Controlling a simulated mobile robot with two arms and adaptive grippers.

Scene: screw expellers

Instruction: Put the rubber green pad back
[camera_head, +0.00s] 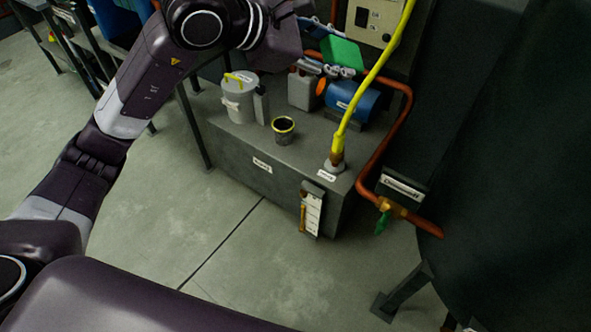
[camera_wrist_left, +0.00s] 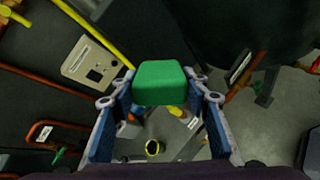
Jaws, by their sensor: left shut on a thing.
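The green pad (camera_head: 342,53) is a flat block with rounded corners, held up in the air at the top of the head view. My left gripper (camera_head: 328,62) is shut on it. In the left wrist view the green pad (camera_wrist_left: 160,82) sits between the blue and grey fingertips of my left gripper (camera_wrist_left: 162,88). It seems clear of the bench below, though the gap is hard to judge. My right gripper is in neither view.
A grey bench block (camera_head: 230,140) carries a grey canister (camera_head: 240,105), a dark cup with a yellow rim (camera_head: 283,130) and a blue motor (camera_head: 352,101). A yellow pipe (camera_head: 375,75) rises from the bench. An orange pipe (camera_head: 385,150) runs beside a large dark tank (camera_head: 510,150).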

